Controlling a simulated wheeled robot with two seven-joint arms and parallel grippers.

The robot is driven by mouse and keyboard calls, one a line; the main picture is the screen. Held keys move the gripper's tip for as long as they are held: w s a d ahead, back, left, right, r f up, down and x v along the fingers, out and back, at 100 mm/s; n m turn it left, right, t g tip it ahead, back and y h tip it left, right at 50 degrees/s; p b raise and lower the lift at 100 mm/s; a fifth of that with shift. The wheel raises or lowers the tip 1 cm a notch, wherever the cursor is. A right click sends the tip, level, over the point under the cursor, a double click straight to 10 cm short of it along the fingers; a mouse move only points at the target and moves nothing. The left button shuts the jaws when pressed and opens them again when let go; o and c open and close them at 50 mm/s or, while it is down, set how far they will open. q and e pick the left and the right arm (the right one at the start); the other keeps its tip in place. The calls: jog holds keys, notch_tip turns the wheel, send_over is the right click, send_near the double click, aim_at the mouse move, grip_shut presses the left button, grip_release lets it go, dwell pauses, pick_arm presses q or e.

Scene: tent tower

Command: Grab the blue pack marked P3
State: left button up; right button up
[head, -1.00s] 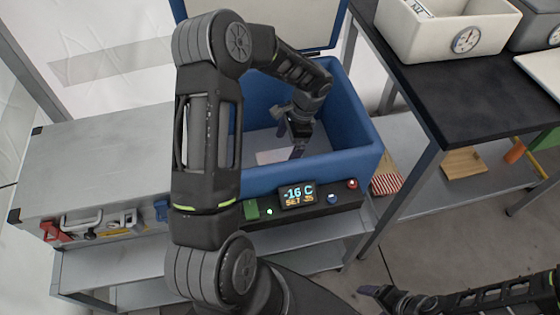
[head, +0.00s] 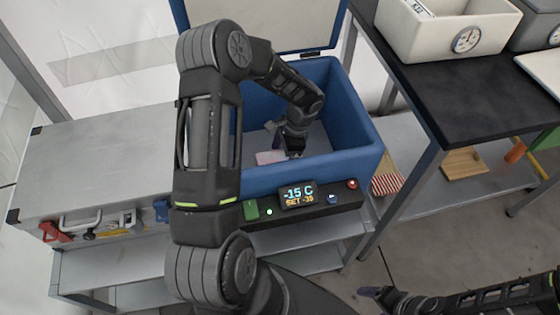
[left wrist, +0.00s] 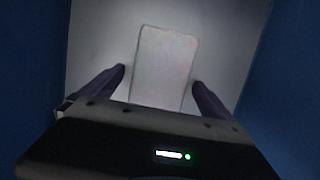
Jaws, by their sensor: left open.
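A pale, flat pack (head: 270,157) lies on the floor of the open blue cooler box (head: 352,160). It looks whitish-pink, not blue, and I see no P3 mark on it. In the left wrist view the pack (left wrist: 163,62) lies upright in the picture, with its near end between my left gripper's fingers. My left gripper (head: 290,152) is down inside the box, open, with one finger on each side of the pack and a gap on both sides. My right gripper (head: 382,296) is at the lower right, outside the box; its jaws are unclear.
The box's front panel (head: 317,196) reads -15 C, with SET below it. Its raised lid (head: 290,22) stands behind. A metal case (head: 95,165) is at left. The blue walls close in around my left gripper.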

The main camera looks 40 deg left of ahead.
pick_arm(q)
jog(key=shift+c, duration=0.6)
jog(key=c, duration=1.6)
